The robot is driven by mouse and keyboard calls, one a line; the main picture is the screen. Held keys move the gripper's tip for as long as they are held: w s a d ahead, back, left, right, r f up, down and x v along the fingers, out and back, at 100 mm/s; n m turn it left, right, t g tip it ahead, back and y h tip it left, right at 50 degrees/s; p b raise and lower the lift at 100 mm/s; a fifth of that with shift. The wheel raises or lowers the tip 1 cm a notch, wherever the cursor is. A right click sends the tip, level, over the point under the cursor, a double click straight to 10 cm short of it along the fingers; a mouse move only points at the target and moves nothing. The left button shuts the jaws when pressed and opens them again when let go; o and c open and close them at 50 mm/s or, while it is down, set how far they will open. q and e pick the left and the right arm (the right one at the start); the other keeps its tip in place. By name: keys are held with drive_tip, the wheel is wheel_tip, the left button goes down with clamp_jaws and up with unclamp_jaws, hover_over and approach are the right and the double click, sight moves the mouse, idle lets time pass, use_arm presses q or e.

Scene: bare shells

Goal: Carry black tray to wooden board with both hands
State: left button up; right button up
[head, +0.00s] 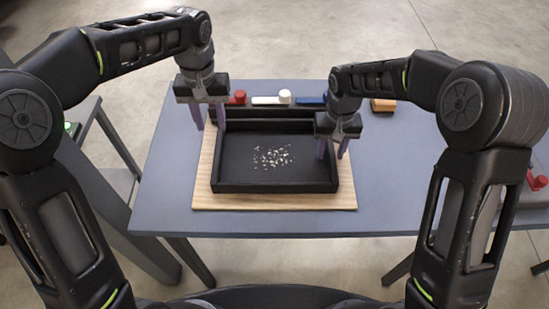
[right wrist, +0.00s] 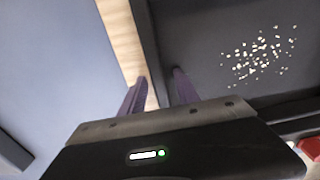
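The black tray (head: 275,187) lies flat on the wooden board (head: 300,201), with small pale bits scattered on its floor. The tray also shows in the right wrist view (right wrist: 200,45). My left gripper (head: 209,120) is at the tray's far left corner, its two purple fingers apart on either side of the left wall. My right gripper (head: 332,151) is at the right wall, fingers apart. In the right wrist view, one finger is outside over the board and the other inside the tray, with the wall between them. Neither gripper appears clamped on the tray.
Behind the tray are items with red (head: 238,97), white (head: 285,96) and blue (head: 310,100) parts. An orange-brown block (head: 383,105) lies at the back right. The blue-grey table (head: 165,190) is clear left of the board and to its right.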

wheel_tip(320, 180, up, 12)
idle(0.7)
idle(0.5)
